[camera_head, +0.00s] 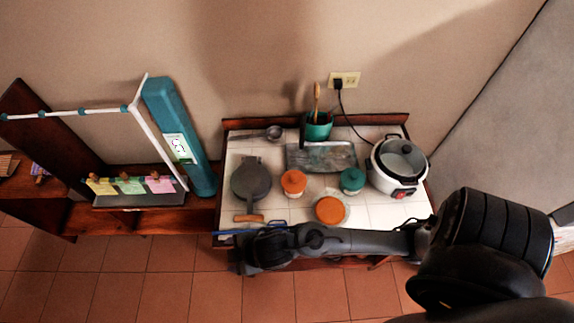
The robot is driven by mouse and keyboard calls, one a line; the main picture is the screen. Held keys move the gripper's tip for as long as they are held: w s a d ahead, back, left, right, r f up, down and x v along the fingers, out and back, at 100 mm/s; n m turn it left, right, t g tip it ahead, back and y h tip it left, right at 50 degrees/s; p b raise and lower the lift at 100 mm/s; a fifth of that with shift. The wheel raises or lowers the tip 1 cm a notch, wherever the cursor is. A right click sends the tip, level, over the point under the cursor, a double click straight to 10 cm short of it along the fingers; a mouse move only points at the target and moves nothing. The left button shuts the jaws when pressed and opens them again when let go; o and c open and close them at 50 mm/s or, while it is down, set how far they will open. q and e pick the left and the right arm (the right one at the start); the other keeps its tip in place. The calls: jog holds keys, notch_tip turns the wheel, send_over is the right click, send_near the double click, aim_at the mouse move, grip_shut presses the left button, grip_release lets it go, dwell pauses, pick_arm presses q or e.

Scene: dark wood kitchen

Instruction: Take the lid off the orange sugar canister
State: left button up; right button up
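A small canister with an orange lid (293,182) stands upright on the white tiled counter (386,210); the lid is on it. A wider round orange-topped item (330,209) with a pale rim sits in front and to the right of it. I cannot tell whether that is a lid or a filled container. My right arm comes in from the right and lies across the counter's front edge. Its dark gripper (243,262) is at the front left corner, apart from both orange items; its fingers are not clear. My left gripper is not in view.
A teal-lidded canister (352,180) stands right of the orange one. A rice cooker (398,167), a grey tray (320,157), a teal utensil pot (317,126) and a round grey press (251,182) surround them. A blue strip (232,232) lies at the front left.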

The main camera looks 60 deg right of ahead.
jog(key=w+f+n+y, duration=0.1)
jog(key=w+n, duration=0.3)
jog(key=n, duration=0.1)
jog(key=g+h+p, duration=0.1)
jog(key=g+h, duration=0.2)
jog(key=g, duration=0.4)
send_over(294, 177)
jog(key=shift+n, duration=0.4)
notch_tip(294, 177, down, 5)
jog(key=shift+s+f, duration=0.1)
jog(key=shift+f, duration=0.65)
notch_tip(294, 177, down, 4)
jog(key=shift+a+f+p, duration=0.1)
jog(key=shift+p, duration=0.55)
jog(key=shift+f, duration=0.55)
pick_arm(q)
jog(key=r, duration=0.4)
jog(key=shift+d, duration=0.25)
